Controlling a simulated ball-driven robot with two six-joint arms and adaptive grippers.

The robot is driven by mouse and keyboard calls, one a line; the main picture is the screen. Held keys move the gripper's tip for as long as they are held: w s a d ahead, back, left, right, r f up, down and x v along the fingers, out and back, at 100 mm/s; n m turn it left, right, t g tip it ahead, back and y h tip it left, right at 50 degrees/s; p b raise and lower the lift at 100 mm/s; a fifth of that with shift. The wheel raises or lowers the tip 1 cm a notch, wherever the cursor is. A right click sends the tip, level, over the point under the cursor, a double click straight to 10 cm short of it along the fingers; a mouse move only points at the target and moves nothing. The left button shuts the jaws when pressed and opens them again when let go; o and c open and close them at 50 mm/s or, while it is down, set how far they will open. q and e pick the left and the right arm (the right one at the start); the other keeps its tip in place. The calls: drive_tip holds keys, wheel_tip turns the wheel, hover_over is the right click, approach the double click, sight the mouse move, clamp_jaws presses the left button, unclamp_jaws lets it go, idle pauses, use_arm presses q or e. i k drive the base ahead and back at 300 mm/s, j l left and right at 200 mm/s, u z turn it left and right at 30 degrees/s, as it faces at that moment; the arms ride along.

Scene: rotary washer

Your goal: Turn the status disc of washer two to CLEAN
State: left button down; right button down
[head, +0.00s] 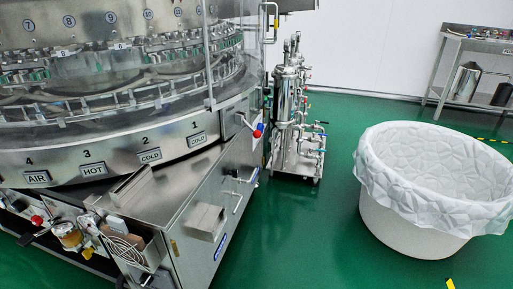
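A large steel rotary washer (150,187) fills the left half of the head view. Its curved lower band carries the labels 4 AIR, 3 HOT, 2 COLD and 1 COLD, and blue number discs run along its upper ring. I cannot make out a status disc or a CLEAN marking, nor tell which washer number this one has. A lever with a red and blue knob (257,131) sticks out at its right side. Neither of my grippers is in view.
A white round tub with a plastic liner (405,237) stands at the right. A steel filter unit with pipes (290,110) stands behind the washer's right end. A steel table (480,45) is at the back right. Green floor is clear between washer and tub.

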sight(261, 126)
drive_tip(key=i+l+u, duration=0.1)
drive_tip(key=u, duration=0.3)
drive_tip(key=i+l+u, duration=0.15)
drive_tip(key=u, duration=0.25)
drive_tip(key=i+l+u, duration=0.15)
drive_tip(key=u, duration=0.3)
